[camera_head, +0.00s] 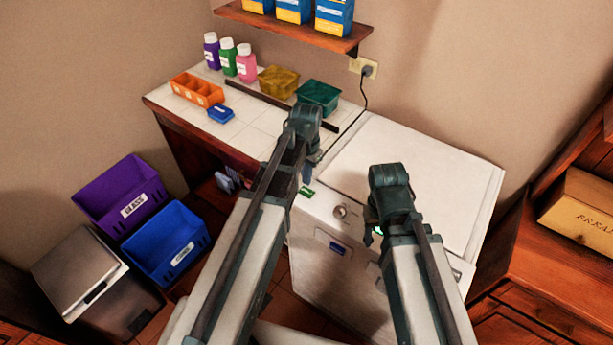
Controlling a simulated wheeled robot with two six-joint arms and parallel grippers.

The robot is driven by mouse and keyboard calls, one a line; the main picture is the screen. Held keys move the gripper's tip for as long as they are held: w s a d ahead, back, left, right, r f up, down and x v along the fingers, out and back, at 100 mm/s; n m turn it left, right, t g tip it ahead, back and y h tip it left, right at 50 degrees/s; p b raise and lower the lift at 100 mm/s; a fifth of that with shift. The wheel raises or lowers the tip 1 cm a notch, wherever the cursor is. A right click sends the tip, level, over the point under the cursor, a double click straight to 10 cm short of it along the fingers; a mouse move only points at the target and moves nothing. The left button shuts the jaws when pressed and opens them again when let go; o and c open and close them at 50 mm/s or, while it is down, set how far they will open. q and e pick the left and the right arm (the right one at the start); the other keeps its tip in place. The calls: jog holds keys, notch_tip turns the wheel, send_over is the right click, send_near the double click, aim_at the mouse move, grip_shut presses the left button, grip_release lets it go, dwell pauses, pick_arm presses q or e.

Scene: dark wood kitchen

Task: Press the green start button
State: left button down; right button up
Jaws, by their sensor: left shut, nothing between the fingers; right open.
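A white front-loading appliance (400,185) stands in the middle, with controls along its front edge. A small round bright green spot (378,231), which looks like the green start button, shows on its front right beside my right gripper (371,222). The gripper partly covers it, and I cannot tell whether they touch. My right gripper is open and points down. My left gripper (310,172) is shut and empty, above the left end of the control strip, near a green rectangular panel (306,192).
A round knob (341,211) sits between my grippers. A tiled counter (245,112) to the left holds bottles, an orange holder (197,90) and tubs. Purple (118,190) and blue (166,240) bins stand at the left. The appliance top is clear.

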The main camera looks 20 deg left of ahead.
aim_at(306, 192)
pick_arm(q)
jog(key=shift+f+b, duration=1.7)
jog(key=shift+f, duration=0.5)
